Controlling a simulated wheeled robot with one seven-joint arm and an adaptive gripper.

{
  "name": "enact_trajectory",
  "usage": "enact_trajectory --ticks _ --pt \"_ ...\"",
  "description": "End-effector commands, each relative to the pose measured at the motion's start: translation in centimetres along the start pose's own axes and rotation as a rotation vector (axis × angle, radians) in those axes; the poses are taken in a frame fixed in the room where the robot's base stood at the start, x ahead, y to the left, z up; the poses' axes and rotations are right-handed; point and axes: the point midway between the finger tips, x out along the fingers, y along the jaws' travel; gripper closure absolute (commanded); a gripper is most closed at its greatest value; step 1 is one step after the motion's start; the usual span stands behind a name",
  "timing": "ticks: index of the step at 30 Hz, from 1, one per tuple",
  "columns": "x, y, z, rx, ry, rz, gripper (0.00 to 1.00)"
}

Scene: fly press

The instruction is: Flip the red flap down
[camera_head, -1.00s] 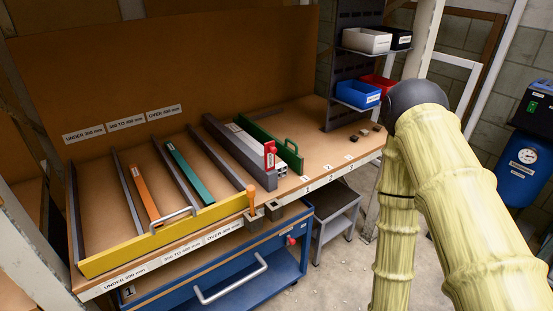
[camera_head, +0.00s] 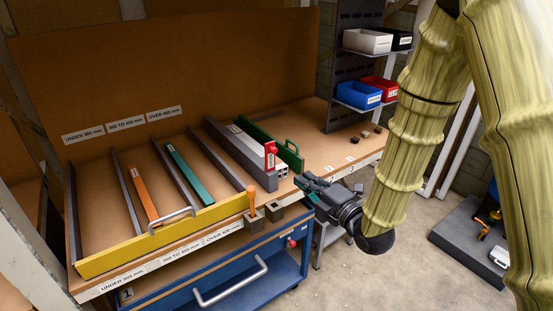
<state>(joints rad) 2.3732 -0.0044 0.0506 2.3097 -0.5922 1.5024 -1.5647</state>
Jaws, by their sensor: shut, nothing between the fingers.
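The red flap (camera_head: 270,155) stands upright at the near end of the long grey channel (camera_head: 237,150) on the bench's right part. A pale bar lies along the channel behind it. My gripper (camera_head: 303,183) is in front of the bench edge, to the right of and a little below the red flap. It is shut and empty, its fingers pointing left toward the bench. It looks apart from the flap, though the exact depth gap is hard to tell.
A green stop (camera_head: 292,155) stands right of the flap. A blue drawer cabinet (camera_head: 235,275) is below. Blue (camera_head: 357,94) and white bins (camera_head: 367,41) sit on shelves behind.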

Motion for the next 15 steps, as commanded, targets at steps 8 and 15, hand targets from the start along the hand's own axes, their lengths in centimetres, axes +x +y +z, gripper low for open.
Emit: enact_trajectory --ticks 8,15 --pt "0.1 0.0 0.0 0.002 -0.001 -0.001 1.0" --pt "1.9 0.1 0.1 0.002 -0.001 -0.001 1.0"
